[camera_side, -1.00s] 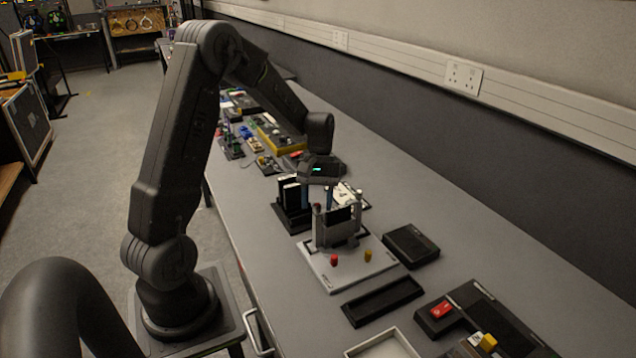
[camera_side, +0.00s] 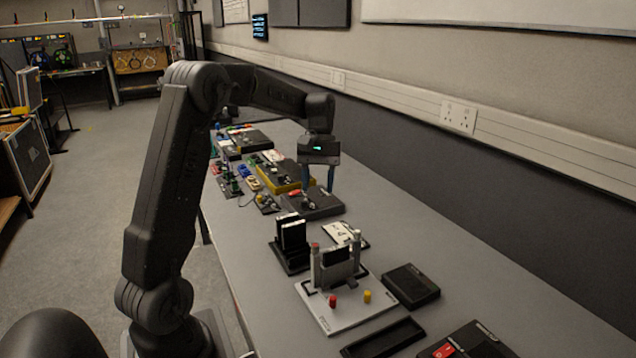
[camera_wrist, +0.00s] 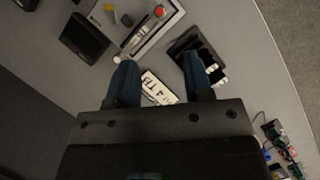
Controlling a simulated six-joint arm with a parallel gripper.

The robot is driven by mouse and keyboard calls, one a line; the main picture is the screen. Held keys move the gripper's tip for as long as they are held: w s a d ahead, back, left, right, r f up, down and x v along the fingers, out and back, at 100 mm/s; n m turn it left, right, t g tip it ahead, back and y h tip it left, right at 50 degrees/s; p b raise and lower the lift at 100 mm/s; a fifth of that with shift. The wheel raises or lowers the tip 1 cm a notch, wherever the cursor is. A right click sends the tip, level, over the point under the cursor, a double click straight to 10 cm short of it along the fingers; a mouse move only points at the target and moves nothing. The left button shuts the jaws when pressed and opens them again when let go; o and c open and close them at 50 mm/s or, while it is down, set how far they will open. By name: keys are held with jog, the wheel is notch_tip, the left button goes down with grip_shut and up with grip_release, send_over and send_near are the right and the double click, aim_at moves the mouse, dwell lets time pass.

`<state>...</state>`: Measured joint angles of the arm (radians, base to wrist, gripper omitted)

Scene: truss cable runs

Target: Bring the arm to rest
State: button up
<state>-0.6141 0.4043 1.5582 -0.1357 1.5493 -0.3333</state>
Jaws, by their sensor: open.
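My gripper (camera_side: 318,178) hangs at the end of my arm above the bench, in the middle of the side view. Its two blue fingers point down and stand apart, with nothing between them. In the wrist view my gripper (camera_wrist: 163,85) is also open and empty. The grey fixture (camera_side: 337,268) with upright posts and a dark block between them stands below and nearer the camera, apart from the fingers. A white printed card (camera_wrist: 158,88) lies on the bench beneath the fingers in the wrist view.
A black holder with upright dark plates (camera_side: 291,240) stands left of the fixture. A black box (camera_side: 411,285) and an empty black tray (camera_side: 383,338) lie to its right. Several small parts on boards, one yellow-edged (camera_side: 287,178), fill the far bench. The wall (camera_side: 480,165) runs along the right.

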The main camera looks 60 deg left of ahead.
jog(key=s+d+r+m+t+y, duration=0.2)
jog(key=s+d+r+m, duration=0.15)
jog(key=d, duration=0.55)
jog(key=s+d+m+t+y, duration=0.1)
jog(key=s+d+m+t, duration=0.5)
jog(key=s+d, duration=0.7)
jog(key=shift+r+m+y, duration=0.15)
jog(key=shift+m+y, duration=0.25)
jog(key=shift+m, duration=0.45)
jog(key=shift+w, duration=0.1)
dwell(1.3)
